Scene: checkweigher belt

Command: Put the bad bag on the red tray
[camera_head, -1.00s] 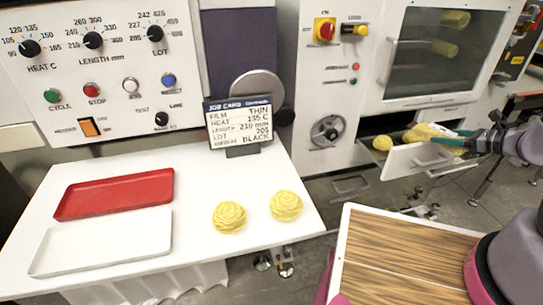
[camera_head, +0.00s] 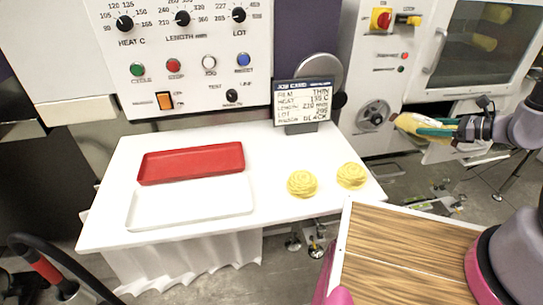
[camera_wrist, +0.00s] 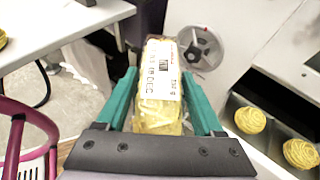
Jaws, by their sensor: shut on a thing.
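My gripper (camera_head: 462,130) is shut on a yellow pasta bag (camera_head: 424,125) at the right of the head view. In the wrist view the bag (camera_wrist: 160,85) stands between the two green fingers, with a white printed label facing the camera. The label shows a date code, partly readable, and a small dark mark. The red tray (camera_head: 192,162) lies empty on the white table at the left, behind an empty white tray (camera_head: 190,202). The gripper and bag are in the air, well to the right of both trays.
Two yellow pasta nests (camera_head: 302,184) lie on the white table (camera_head: 270,210), right of the trays. A job card (camera_head: 303,101) stands at its back edge. An open drawer (camera_wrist: 262,150) holding pasta nests is below right of the bag. A wood-topped surface (camera_head: 405,255) is in front.

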